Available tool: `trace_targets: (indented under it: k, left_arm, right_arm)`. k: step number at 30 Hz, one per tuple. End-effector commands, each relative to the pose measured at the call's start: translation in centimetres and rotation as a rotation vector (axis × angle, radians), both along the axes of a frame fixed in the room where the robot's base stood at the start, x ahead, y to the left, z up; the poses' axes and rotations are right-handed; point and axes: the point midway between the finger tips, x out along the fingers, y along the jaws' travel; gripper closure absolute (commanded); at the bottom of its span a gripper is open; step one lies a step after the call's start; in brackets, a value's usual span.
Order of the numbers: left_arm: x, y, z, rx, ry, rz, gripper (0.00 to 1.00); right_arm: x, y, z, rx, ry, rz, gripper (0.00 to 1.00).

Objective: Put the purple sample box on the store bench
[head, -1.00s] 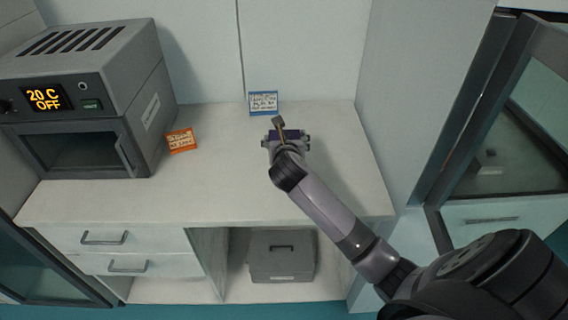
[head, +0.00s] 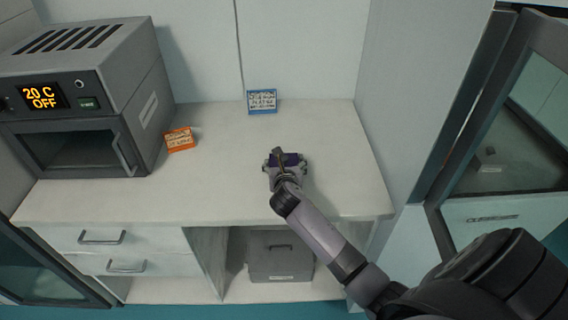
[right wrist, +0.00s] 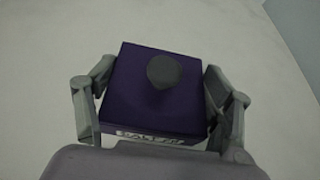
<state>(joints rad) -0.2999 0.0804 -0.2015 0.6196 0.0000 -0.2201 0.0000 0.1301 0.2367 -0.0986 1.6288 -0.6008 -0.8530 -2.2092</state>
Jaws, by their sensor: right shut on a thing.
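The purple sample box (right wrist: 158,95) has a dark round knob on top and a white label on its near side in the right wrist view. In the head view the box (head: 289,158) is mostly hidden by my right gripper (head: 284,164). My right gripper is shut on the box, with one finger on each side of it. It is over the pale bench top (head: 225,185); whether the box touches the surface I cannot tell. My left gripper is not in view.
A grey oven (head: 80,100) reading 20 C OFF stands at the left. An orange card (head: 180,139) and a blue card (head: 262,101) stand on the bench. A grey box (head: 280,257) sits on the shelf below. The bench top is clear around my gripper.

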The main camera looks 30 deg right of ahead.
Motion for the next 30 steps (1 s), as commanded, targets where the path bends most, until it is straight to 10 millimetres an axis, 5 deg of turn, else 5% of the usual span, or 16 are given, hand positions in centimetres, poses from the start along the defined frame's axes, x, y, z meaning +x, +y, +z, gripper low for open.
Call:
trace_targets:
  k: [1, 2, 9, 22, 30]
  left_arm:
    - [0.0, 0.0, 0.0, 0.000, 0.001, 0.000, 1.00]
    - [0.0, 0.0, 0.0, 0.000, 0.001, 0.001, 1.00]
    - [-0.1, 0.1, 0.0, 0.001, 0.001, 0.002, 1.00]
    - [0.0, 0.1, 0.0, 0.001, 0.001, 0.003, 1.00]
    - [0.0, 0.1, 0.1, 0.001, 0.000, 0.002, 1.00]
  right_arm:
    - [0.1, 0.0, 0.0, -0.001, -0.003, 0.001, 0.65]
    - [0.0, 0.0, -0.2, -0.001, 0.000, 0.000, 0.25]
    - [0.0, 0.0, -0.1, 0.000, 0.000, 0.000, 0.09]
    - [-0.1, 0.0, 0.1, 0.000, 0.000, 0.000, 0.05]
    - [-3.1, 1.9, 1.5, 0.000, -0.001, 0.003, 0.05]
